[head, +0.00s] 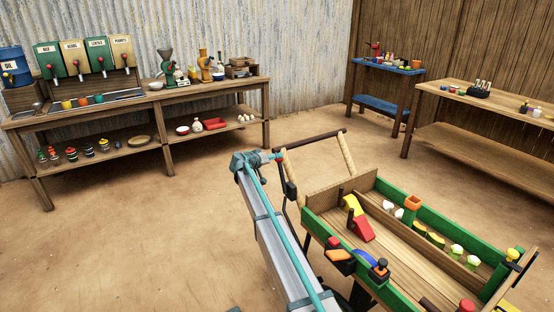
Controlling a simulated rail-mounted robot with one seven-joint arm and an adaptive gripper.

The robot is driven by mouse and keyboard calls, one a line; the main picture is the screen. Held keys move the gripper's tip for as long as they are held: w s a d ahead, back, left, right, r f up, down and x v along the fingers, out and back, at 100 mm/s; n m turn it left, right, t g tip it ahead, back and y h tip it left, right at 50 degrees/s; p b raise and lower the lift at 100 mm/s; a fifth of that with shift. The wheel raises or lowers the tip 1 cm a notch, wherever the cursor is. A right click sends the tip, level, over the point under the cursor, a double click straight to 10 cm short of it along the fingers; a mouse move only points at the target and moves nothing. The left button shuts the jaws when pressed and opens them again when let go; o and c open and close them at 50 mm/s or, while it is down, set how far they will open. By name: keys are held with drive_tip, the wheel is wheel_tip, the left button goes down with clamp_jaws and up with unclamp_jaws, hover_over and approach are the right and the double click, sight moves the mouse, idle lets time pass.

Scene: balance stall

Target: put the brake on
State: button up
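A wooden cart with green side boards (400,188) stands at the lower right, with a dark push bar (318,139) on wooden shafts at its far left end. I cannot clearly make out which part is the brake. A small dark piece (291,189) sits by the left shaft, and a short upright dark peg (340,193) shows by the cart's corner; either's role is unclear. My grey and teal arm rises from the bottom middle to a teal joint by the push bar's left end. My gripper's fingers cannot be clearly made out there.
The cart holds a yellow and red wedge (358,218), an orange-topped block (340,254), a blue item (364,259) and several small goods. A wooden bench with dispensers (85,60) stands back left. A blue table (388,68) and wooden table (490,98) stand right. Open floor lies left.

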drive_tip(key=v, duration=0.7)
drive_tip(key=shift+s+a+r, duration=0.1)
drive_tip(key=shift+s, duration=0.05)
drive_tip(key=s+d+f+n+g+y+p, duration=0.1)
drive_tip(key=s+d+f+g+y, duration=0.2)
drive_tip(key=s+f, duration=0.95)
drive_tip(key=s+d+f+n+g+p, duration=0.1)
drive_tip(key=s+d+f+g, duration=0.4)
drive_tip(key=s+f, duration=0.75)
drive_tip(key=s+d+f+n+g+y+p, duration=0.15)
drive_tip(key=s+d+f, duration=0.35)
drive_tip(key=s+f, duration=0.8)
drive_tip(key=s+d+f+m+g+y+p, duration=0.1)
drive_tip(key=s+d+g, duration=0.1)
drive_tip(key=s, duration=1.3)
drive_tip(key=s+d+f+m+g+y+p, duration=0.1)
drive_tip(key=s+d+g+y, duration=0.1)
drive_tip(key=s, duration=1.4)
drive_tip(key=s+d+f+m+g+y+p, duration=0.1)
drive_tip(key=s+d+g, duration=0.2)
drive_tip(key=s, duration=1.3)
drive_tip(key=shift+d+f+g, duration=0.2)
drive_tip(key=shift+d+g, duration=0.05)
drive_tip(key=shift+g, duration=0.4)
drive_tip(key=shift+y, duration=0.25)
